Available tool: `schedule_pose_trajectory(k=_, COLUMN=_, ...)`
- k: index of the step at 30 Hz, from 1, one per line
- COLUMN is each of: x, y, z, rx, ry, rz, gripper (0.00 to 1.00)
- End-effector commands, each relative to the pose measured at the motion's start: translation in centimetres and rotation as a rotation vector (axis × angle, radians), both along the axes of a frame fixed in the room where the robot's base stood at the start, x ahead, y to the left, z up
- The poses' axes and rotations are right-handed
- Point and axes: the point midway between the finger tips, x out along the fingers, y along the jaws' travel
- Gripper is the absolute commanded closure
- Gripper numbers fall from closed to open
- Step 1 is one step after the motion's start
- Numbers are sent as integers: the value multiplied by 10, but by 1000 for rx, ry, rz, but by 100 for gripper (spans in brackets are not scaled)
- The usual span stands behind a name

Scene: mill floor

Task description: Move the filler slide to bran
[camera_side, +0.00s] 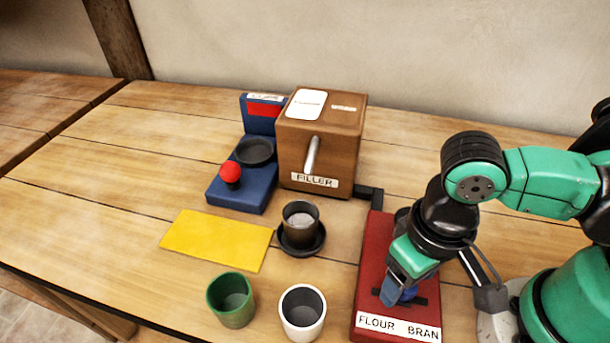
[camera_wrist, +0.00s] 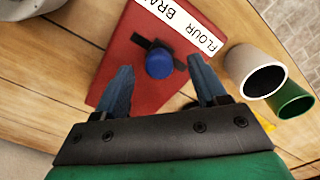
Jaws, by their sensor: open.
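The filler slide is a blue knob (camera_wrist: 159,64) in a black slot on a red base (camera_side: 371,250). The base's white label (camera_side: 398,328) reads FLOUR at left and BRAN at right in the side view. The knob stands near the middle of the slot, though its foot is partly hidden. My gripper (camera_wrist: 160,72) is open above the red base, with a blue finger on either side of the knob in the wrist view, touching neither side there. In the side view my gripper (camera_side: 394,291) hides part of the knob. The wooden FILLER box (camera_side: 322,140) stands behind.
A black cup (camera_side: 300,215) stands on a dark round base before the filler. A green cup (camera_side: 231,300) and a white cup (camera_side: 302,313) stand left of the red base. A blue scale (camera_side: 225,197) with a red knob and a yellow mat (camera_side: 215,240) lie farther left.

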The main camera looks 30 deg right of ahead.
Motion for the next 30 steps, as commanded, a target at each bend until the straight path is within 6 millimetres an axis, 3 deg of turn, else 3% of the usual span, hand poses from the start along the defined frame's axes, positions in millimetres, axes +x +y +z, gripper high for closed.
schedule_pose_trajectory(k=15, x=-1, y=-1, z=-9, rx=0, ry=0, rz=1, gripper=35)
schedule_pose_trajectory(k=22, x=-1, y=-1, z=-9, rx=0, ry=0, rz=1, gripper=100)
schedule_pose_trajectory(k=30, x=-1, y=-1, z=-9, rx=-1, ry=0, rz=1, gripper=100)
